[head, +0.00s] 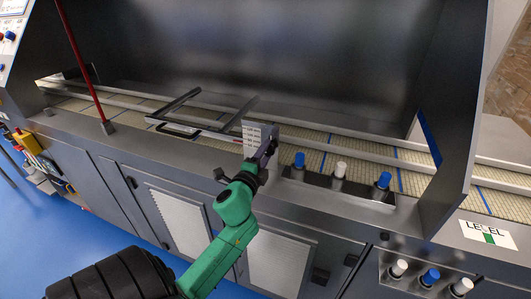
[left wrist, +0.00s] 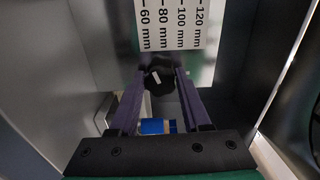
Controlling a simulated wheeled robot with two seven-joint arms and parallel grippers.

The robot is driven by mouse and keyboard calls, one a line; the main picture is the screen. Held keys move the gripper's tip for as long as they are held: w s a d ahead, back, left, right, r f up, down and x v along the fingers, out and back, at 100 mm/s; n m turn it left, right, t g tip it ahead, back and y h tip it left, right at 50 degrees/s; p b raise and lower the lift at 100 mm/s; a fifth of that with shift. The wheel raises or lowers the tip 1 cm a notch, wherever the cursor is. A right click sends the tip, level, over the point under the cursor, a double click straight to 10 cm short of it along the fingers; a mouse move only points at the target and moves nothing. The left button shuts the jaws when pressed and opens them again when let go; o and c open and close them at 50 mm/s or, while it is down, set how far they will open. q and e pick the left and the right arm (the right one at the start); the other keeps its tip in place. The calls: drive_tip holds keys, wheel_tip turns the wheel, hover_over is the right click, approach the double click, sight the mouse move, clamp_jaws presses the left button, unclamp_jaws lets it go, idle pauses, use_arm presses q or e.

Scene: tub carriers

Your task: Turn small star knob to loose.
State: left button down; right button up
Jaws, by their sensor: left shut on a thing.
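The small star knob (left wrist: 158,80) is black with a short white mark, which lies tilted in the left wrist view. My left gripper (left wrist: 160,88) has its two purple fingers on either side of the knob and is shut on it. In the head view my left gripper (head: 268,146) is at the front rail of the machine, beside a white scale plate (head: 252,135). The gripper hides the knob there. The scale plate also shows in the left wrist view (left wrist: 180,25), with marks from 60 mm to 120 mm. My right gripper is not in view.
A block with blue and white knobs (head: 340,184) stands right of my gripper. A dark frame (head: 200,130) lies across the conveyor behind it. A red rod (head: 82,65) rises at the left. More knobs (head: 430,275) and a LEVEL label (head: 488,232) are at the lower right.

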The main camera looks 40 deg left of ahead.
use_arm(q)
drive_tip(key=n+p, duration=0.1)
drive_tip(key=n, duration=0.3)
drive_tip(key=shift+f+n+p, duration=0.1)
drive_tip(key=shift+n+p, duration=0.35)
drive_tip(key=shift+n, duration=1.65)
drive_tip(key=shift+c, duration=1.8)
unclamp_jaws()
drive_tip(key=shift+f, duration=0.1)
